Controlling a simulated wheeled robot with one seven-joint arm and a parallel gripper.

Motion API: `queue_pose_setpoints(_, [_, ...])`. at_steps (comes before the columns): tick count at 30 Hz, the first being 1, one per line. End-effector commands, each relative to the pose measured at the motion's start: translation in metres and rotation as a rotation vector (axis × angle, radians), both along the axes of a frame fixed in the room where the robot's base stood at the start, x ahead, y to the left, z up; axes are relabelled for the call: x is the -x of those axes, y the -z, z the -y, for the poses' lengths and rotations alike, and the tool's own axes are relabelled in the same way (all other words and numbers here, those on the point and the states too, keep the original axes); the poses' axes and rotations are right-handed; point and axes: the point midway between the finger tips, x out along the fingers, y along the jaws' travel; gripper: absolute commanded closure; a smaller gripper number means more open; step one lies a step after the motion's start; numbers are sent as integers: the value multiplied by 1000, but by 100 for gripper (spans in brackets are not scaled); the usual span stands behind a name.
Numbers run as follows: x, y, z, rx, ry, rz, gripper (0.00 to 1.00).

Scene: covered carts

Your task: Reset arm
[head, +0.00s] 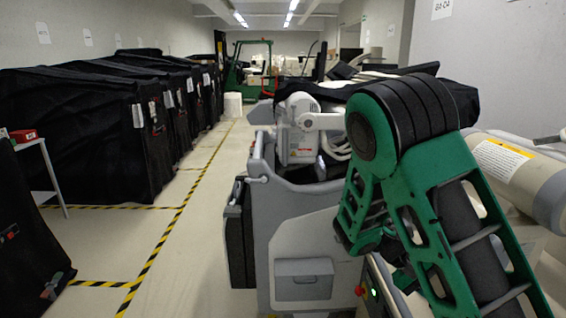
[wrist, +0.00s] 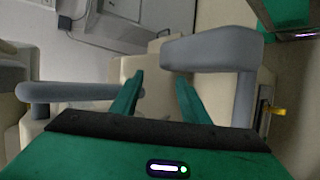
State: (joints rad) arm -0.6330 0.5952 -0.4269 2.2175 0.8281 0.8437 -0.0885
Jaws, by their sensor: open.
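My gripper (wrist: 158,82) shows in the wrist view with two green fingers set apart, open and with nothing between them. Beyond the fingers is a beige surface with a grey padded bar (wrist: 210,50) at the upper right and a grey rounded bar (wrist: 65,91) at the left. In the head view my green and black arm is bent and fills the right side. My gripper is not clearly seen there; the arm hides much of what lies behind it.
A grey and white machine (head: 305,235) stands close in front, beside my arm. Black covered carts (head: 75,130) line the left wall. A small table (head: 42,150) stands at the left edge. The aisle floor (head: 205,215) with yellow-black tape is clear. A green forklift (head: 240,75) is far back.

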Motion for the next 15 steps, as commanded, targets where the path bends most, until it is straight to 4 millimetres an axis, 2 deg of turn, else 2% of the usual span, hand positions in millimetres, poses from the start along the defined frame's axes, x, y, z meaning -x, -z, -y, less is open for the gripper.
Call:
queue_pose_setpoints(6, [36,-16,17,-200,119,57,59])
queue_pose_setpoints(15, [84,-41,25,-443,238,168,59])
